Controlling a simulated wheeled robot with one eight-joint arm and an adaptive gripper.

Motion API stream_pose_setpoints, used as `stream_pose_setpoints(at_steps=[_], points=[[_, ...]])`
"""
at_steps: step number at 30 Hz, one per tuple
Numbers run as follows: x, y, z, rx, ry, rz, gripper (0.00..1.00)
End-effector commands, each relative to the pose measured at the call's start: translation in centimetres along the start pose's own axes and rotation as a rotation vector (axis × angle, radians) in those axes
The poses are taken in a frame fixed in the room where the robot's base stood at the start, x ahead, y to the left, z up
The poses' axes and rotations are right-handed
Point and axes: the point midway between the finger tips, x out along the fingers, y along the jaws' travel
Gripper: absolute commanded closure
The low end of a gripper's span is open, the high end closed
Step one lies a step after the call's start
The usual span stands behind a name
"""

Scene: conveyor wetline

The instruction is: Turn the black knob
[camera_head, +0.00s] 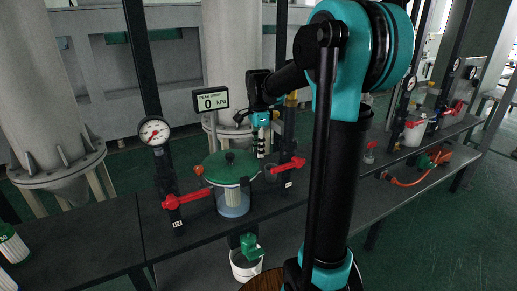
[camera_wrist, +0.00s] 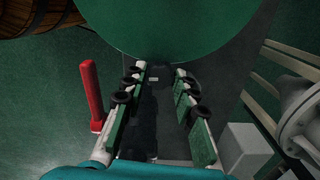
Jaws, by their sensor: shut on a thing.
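My gripper (camera_head: 261,152) points down beside the green lid (camera_head: 229,167) of a clear vessel, near the right-hand black post.
A red lever (camera_head: 288,164) is just right of my gripper, and another red lever (camera_head: 186,199) is at left. A dial gauge (camera_head: 154,131) and a display (camera_head: 211,100) reading 0 kPa stand behind. A white bucket (camera_head: 246,266) is below the bench.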

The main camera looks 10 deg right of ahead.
Motion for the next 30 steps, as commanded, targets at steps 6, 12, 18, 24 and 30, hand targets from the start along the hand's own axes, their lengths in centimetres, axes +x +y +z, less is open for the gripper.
stream_pose_setpoints(at_steps=[6,12,18,24,30], points=[[-0.04,-0.06,-0.01,0.072,0.0,-0.001,1.0],[-0.04,-0.06,-0.01,0.096,0.0,-0.001,1.0],[-0.04,-0.06,0.0,0.099,0.0,-0.001,1.0],[-0.04,-0.06,0.0,0.098,0.0,-0.001,0.67],[-0.02,-0.04,0.0,0.098,0.0,-0.001,0.51]])
